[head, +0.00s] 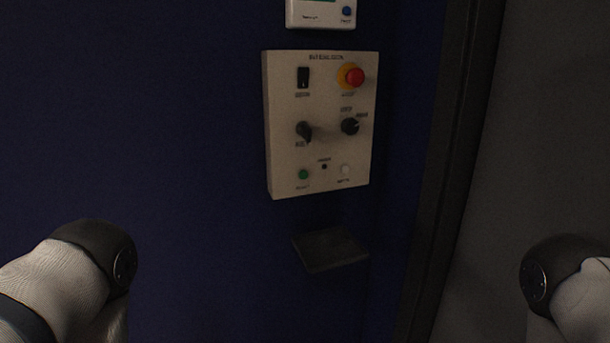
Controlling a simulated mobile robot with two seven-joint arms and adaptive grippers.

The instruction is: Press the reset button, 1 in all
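A cream control panel (280,160) is fixed to the dark blue wall in the middle of the head view. Low on it are a green button (303,174) at left and a white button (345,170) at right. Above them are two black knobs (304,131), a black rocker switch (303,77) and a red mushroom button (355,76) on a yellow base. A white unit above, cut off by the top edge, has a blue button (347,11). The small labels are too blurred to read surely, so I cannot tell which button is reset. Neither gripper is in view.
A small dark ledge (330,249) juts from the wall below the panel. A dark vertical frame edge (450,170) and a grey surface (550,130) stand to the right. My arm links show at both lower corners. The space before the panel is clear.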

